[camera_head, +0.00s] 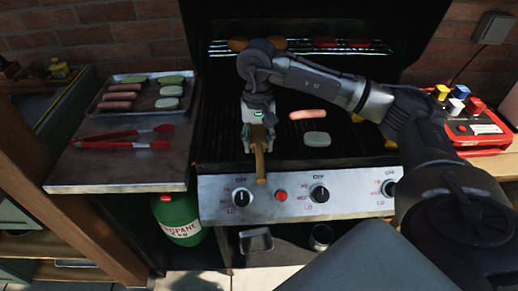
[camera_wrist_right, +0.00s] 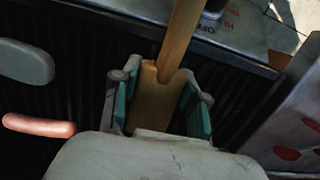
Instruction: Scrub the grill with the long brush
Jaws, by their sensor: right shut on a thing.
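The long brush (camera_head: 260,165) has a wooden handle pointing toward the front of the grill. My right gripper (camera_head: 259,125) is shut on it above the left part of the dark grill grate (camera_head: 225,143). In the right wrist view the wooden brush (camera_wrist_right: 158,95) lies between the two finger pads of the right gripper (camera_wrist_right: 157,100). Its bristles are hidden, so I cannot tell whether they touch the grate. A sausage (camera_head: 307,114) and a pale green patty-like piece (camera_head: 316,138) lie on the grate right of the gripper. My left gripper is not in view.
A tray (camera_head: 100,112) of sausages and green pieces and red tongs (camera_head: 125,145) lie on the left side shelf (camera_head: 80,178). Knobs line the front panel (camera_head: 260,207). A red box with bottles (camera_head: 480,130) stands right. A propane tank (camera_head: 178,218) is below.

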